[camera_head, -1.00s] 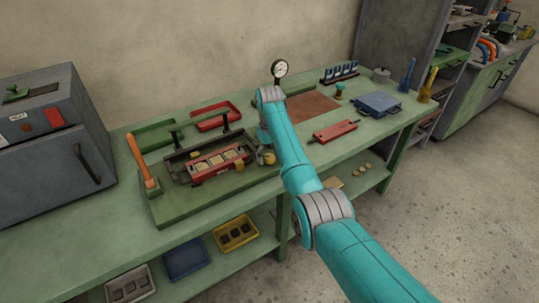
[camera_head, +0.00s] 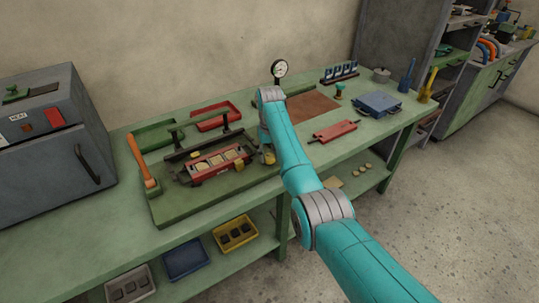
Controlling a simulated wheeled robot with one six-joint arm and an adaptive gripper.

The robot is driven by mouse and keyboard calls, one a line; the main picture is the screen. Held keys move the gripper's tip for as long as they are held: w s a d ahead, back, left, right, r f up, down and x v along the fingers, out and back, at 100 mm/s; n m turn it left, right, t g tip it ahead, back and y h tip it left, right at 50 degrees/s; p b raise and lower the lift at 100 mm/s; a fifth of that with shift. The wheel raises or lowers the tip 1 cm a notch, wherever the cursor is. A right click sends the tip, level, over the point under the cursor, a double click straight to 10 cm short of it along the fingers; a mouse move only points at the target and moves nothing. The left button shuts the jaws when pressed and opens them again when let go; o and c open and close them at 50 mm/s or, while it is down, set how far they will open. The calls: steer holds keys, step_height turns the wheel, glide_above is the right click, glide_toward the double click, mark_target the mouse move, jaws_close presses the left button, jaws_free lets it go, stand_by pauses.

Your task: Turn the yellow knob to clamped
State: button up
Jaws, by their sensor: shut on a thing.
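The fixture (camera_head: 172,209) is a green board with a dark frame on the bench. A red clamp bar holding several pale square pieces lies in it, with a small yellow block (camera_head: 239,165) at its right end. The yellow knob (camera_head: 268,157) is at the fixture's right side, just left of my teal arm. My gripper (camera_head: 264,149) is at the knob and shut on it, largely hidden by my arm. The knob's exact angle and any markings are too small to read.
An orange-handled lever (camera_head: 142,162) stands at the fixture's left. Green and red trays (camera_head: 216,119) lie behind it. A dial gauge (camera_head: 279,69), a red bar tool (camera_head: 335,131) and a blue case (camera_head: 377,105) are to the right. A grey oven stands far left.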

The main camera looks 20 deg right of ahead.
mark_target(270, 157)
steer(key=m, duration=1.4)
steer(key=shift+m, duration=0.3)
stand_by(0.4)
steer(key=o, duration=1.1)
steer(key=shift+o, duration=0.2)
step_height(270, 157, up, 12)
steer(key=shift+s+f, duration=0.1)
